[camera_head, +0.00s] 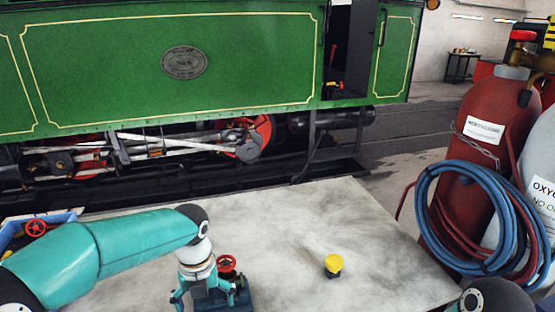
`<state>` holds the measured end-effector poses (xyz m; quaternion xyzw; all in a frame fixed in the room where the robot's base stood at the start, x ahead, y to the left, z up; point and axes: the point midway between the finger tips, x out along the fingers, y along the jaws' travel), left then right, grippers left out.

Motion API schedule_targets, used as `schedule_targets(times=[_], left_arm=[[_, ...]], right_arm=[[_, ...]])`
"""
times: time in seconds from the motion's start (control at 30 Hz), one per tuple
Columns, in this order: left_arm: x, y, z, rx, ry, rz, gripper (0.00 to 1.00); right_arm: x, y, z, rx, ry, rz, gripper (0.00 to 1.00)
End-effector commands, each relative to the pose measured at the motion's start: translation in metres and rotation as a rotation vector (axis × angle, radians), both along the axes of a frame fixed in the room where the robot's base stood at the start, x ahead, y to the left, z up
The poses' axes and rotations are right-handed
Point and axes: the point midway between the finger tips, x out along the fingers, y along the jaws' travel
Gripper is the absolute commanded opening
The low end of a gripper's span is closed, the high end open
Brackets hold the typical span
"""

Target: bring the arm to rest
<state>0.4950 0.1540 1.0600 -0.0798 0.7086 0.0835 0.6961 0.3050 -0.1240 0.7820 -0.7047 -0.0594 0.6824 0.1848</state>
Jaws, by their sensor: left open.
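My left arm (120,248), teal with dark joints, comes in from the left over the pale table. My left gripper (203,291) points down at the table's front, near the bottom edge of the picture. It is open. A small valve with a red handwheel (227,264) on a dark blue base (238,300) stands right beside and behind it. The gripper partly hides the valve, and I cannot tell whether they touch. My right gripper is not in view; only a dark joint shows at the bottom right.
A yellow-topped knob (333,264) stands alone on the pale table (310,215). A blue tray with a red handwheel (36,228) is at the left. A red gas cylinder (490,130) with coiled blue hose (425,215) stands right. The green steam tram (250,60) is behind.

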Motion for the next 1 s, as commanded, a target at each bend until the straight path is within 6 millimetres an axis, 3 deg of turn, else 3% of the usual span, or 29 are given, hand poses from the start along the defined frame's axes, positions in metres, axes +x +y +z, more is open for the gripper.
schedule_targets(times=[0.27, 0.43, 0.57, 0.63, 0.73, 0.9, 1.0], left_arm=[[-0.029, 0.024, -0.064, 0.015, 0.165, 0.045, 0.99], [-0.063, 0.028, -0.116, -0.009, 0.278, 0.102, 0.99], [-0.102, 0.023, -0.170, -0.039, 0.366, 0.288, 0.99], [-0.133, 0.015, -0.204, -0.052, 0.421, 0.494, 0.99], [-0.170, -0.001, -0.240, -0.050, 0.475, 0.851, 0.99], [-0.214, -0.023, -0.275, -0.008, 0.528, 1.466, 0.99], [-0.228, -0.032, -0.285, 0.019, 0.533, 1.822, 0.99]], right_arm=[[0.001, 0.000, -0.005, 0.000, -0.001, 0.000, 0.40], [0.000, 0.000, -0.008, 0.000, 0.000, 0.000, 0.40], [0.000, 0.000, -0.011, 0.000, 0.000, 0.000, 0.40], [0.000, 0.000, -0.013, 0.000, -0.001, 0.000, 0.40], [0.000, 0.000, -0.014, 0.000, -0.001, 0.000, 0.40], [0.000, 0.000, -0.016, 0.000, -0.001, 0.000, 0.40], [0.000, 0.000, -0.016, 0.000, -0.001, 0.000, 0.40]])
